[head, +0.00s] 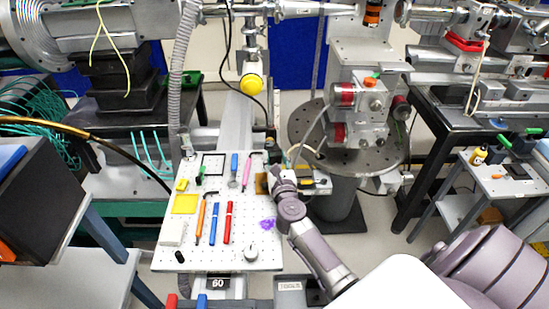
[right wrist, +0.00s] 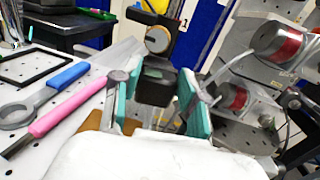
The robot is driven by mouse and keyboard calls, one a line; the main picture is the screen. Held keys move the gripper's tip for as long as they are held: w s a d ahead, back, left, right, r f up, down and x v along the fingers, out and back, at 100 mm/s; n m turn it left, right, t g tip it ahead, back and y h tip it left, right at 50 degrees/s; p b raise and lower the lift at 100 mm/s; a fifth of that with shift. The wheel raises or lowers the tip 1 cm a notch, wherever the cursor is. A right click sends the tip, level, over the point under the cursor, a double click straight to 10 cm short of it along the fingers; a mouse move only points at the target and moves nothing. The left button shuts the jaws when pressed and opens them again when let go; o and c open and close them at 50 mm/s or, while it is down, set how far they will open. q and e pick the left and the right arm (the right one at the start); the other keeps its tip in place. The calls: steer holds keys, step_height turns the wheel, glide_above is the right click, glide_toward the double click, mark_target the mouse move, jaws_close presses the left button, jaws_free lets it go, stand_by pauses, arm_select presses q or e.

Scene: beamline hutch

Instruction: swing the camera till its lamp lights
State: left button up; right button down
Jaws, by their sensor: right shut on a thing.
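My right gripper (head: 277,180) reaches in over the right edge of the white perforated board. In the right wrist view its two teal finger pads (right wrist: 161,106) stand on either side of a dark block (right wrist: 156,88) and are shut on it. The block seems to be part of the camera; a dark upper housing with a round tan face (right wrist: 158,40) rises just behind it. In the head view the gripper hides most of this. I cannot make out a lit lamp on it. My left gripper is out of view.
The white board (head: 185,259) carries pens, tools and a yellow square (head: 185,204). Right of the gripper stands a round dark plate (head: 301,130) bearing metal blocks with red-ringed cylinders (head: 343,95). A side table (head: 500,186) stands right.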

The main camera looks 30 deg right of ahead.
steer(key=y, duration=0.1)
steer(key=d+n+y, duration=0.1)
steer(key=n+t+y, duration=0.1)
steer(key=shift+s+d+f, duration=0.1)
steer(key=shift+s+d, duration=0.15)
steer(key=shift+w+d+r+n+t+y+b, duration=0.15)
steer(key=shift+d+n+y+b, duration=0.6)
steer(key=shift+d+y, duration=0.55)
steer(key=shift+s+d+r+n+t+y+b, duration=0.15)
steer(key=shift+d+n+y+b, duration=0.35)
steer(key=shift+d+n+y, duration=0.7)
steer(key=shift+w+m, duration=0.1)
steer(key=shift+m, duration=0.15)
steer(key=c, duration=0.7)
jaws_free()
steer(key=shift+o, duration=0.5)
steer(key=shift+w+f, duration=0.1)
steer(key=shift+f, duration=0.15)
steer(key=shift+a, duration=0.1)
